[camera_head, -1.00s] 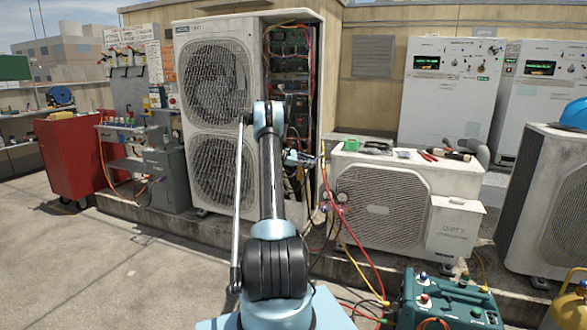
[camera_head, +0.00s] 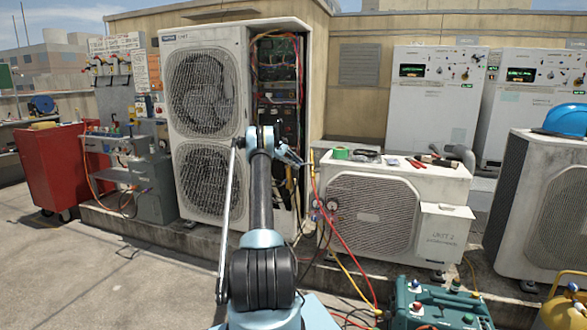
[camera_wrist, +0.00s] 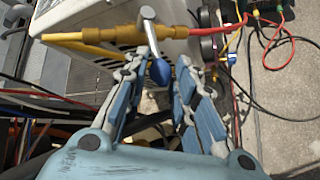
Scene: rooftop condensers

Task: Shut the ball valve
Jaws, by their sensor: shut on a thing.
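In the head view, my gripper (camera_head: 294,160) is small, beside the open wiring side of the tall condenser. The valve is too small to make out there.
The tall two-fan condenser (camera_head: 205,125) stands behind my arm. A low condenser (camera_head: 375,212) with loose tools on top is to the right. Red and yellow hoses hang near the gauges (camera_head: 325,205). A teal machine (camera_head: 440,305) stands in front at the right. Open floor lies at left.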

